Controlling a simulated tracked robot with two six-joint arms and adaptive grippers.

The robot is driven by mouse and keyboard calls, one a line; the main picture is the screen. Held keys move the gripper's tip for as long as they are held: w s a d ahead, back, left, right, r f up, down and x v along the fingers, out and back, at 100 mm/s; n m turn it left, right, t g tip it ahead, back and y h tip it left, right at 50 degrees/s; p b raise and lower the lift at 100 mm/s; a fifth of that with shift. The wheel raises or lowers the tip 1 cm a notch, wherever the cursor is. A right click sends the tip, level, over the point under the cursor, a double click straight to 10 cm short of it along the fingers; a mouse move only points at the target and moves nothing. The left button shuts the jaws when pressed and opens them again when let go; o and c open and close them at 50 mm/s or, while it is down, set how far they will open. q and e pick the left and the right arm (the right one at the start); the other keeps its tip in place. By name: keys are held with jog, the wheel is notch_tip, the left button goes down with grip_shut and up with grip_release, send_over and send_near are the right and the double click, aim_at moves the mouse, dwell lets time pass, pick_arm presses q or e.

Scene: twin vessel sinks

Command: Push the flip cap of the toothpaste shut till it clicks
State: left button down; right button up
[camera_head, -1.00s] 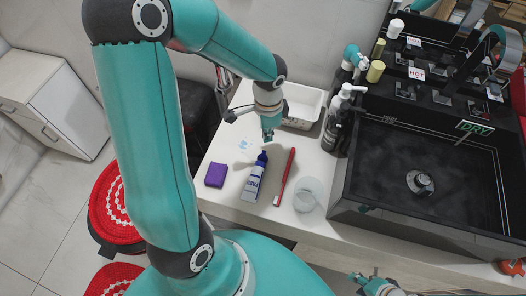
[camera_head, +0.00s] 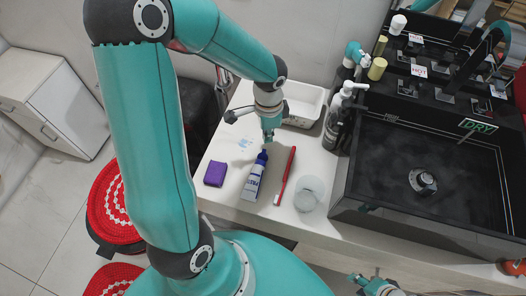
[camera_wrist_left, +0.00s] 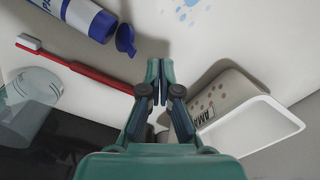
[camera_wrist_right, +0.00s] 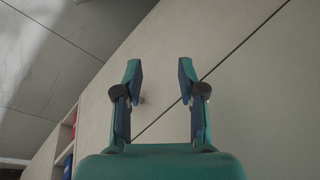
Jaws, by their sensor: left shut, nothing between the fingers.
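The toothpaste (camera_head: 252,182) is a white and blue tube lying on the white counter. Its blue flip cap (camera_head: 262,157) is at the far end. In the left wrist view the cap (camera_wrist_left: 125,38) stands open, tilted out from the end of the tube (camera_wrist_left: 90,20). My left gripper (camera_head: 267,137) is just beyond the cap, apart from it. Its fingertips (camera_wrist_left: 160,80) are shut and empty, to the lower right of the cap in the wrist view. My right gripper (camera_wrist_right: 160,72) is open and empty, low at the bottom of the head view (camera_head: 376,282).
A red toothbrush (camera_head: 285,177) and a clear cup (camera_head: 309,193) lie right of the tube. A purple sponge (camera_head: 215,173) is left. A white tray (camera_head: 300,105) and dark pump bottles (camera_head: 335,125) stand behind. The black sink (camera_head: 420,185) is at right.

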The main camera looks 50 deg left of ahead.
aim_at(264, 150)
pick_arm(q)
jog(key=shift+f+b, duration=1.2)
jog(key=shift+f, duration=0.25)
jog(key=shift+s+d+r+b, duration=0.1)
jog(key=shift+s+d+b, duration=0.3)
jog(key=shift+s, duration=0.4)
jog(key=shift+s+d+b, duration=0.2)
jog(key=shift+s+d, duration=0.25)
jog(key=shift+s, duration=0.3)
jog(key=shift+w+a, duration=0.1)
jog(key=shift+w, duration=0.05)
jog(key=shift+w+a, duration=0.35)
jog(key=shift+w, duration=0.35)
jog(key=shift+r+p, duration=0.1)
jog(key=shift+p, duration=0.25)
notch_tip(264, 150, up, 8)
jog(key=p, duration=0.6)
